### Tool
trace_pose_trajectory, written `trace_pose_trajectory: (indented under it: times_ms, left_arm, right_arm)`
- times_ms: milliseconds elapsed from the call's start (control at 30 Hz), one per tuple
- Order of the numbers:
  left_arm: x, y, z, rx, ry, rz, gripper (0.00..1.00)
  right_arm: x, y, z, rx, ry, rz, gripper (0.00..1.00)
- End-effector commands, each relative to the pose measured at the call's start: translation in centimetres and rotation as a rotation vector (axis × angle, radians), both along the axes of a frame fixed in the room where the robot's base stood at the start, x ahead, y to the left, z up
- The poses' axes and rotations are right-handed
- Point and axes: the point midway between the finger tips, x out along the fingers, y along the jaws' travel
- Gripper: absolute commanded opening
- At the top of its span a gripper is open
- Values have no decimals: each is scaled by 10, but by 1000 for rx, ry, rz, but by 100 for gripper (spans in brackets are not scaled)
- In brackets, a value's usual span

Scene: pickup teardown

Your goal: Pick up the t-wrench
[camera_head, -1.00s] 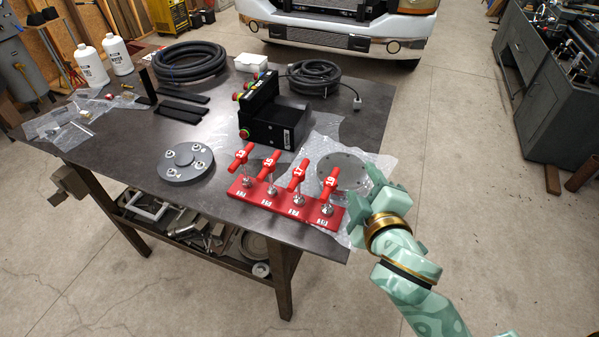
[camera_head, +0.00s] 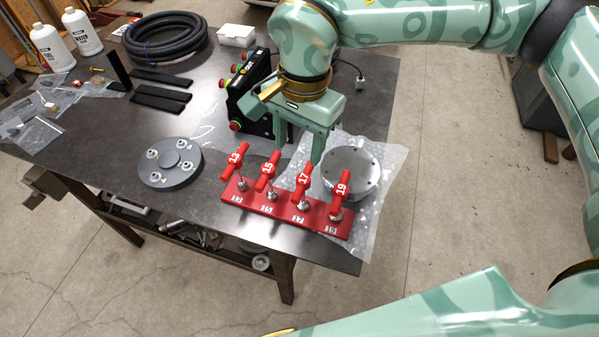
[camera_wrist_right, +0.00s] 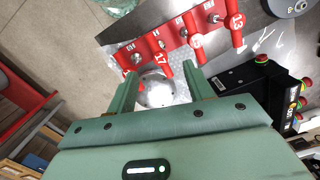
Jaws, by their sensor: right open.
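Several red T-handled wrenches stand upright in a red rack (camera_head: 258,204) near the table's front edge. Their handles read 13 (camera_head: 234,158), 15 (camera_head: 267,170), 17 (camera_head: 304,180) and 19 (camera_head: 341,189). My right gripper (camera_head: 299,152) is open and empty, fingers pointing down, close behind and above the 15 and 17 handles. In the right wrist view, the 17 handle (camera_wrist_right: 161,64) shows between the open fingers (camera_wrist_right: 162,88). The 15 handle (camera_wrist_right: 197,44) shows near the right-hand finger; I cannot tell whether they touch. My left gripper is out of view.
A grey metal disc (camera_head: 352,172) on clear plastic lies just behind the rack. A black control box (camera_head: 245,95) with coloured buttons stands behind the gripper. A dark round plate (camera_head: 170,165) lies left of the rack. The table's front edge is close.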

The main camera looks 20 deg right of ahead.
Motion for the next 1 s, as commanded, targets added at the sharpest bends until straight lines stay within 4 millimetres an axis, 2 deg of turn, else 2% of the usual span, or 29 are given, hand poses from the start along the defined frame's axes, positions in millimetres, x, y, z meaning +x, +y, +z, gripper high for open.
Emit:
trace_pose_trajectory:
  times_ms: [67, 167, 400, 500, 767, 1000]
  left_arm:
    - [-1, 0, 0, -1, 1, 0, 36]
    - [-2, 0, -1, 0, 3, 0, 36]
    - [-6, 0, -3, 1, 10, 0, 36]
    - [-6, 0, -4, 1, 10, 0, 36]
    - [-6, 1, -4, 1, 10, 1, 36]
    - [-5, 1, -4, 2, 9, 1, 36]
  right_arm:
    - [7, -14, 1, -56, -19, -16, 52]
    - [8, -19, -13, -77, -21, -21, 52]
    - [7, -18, -73, -74, -18, -20, 52]
    - [7, -17, -91, -72, -21, -21, 52]
    - [7, -16, -115, -72, -20, -20, 52]
    - [7, -12, -152, -71, -21, -20, 52]
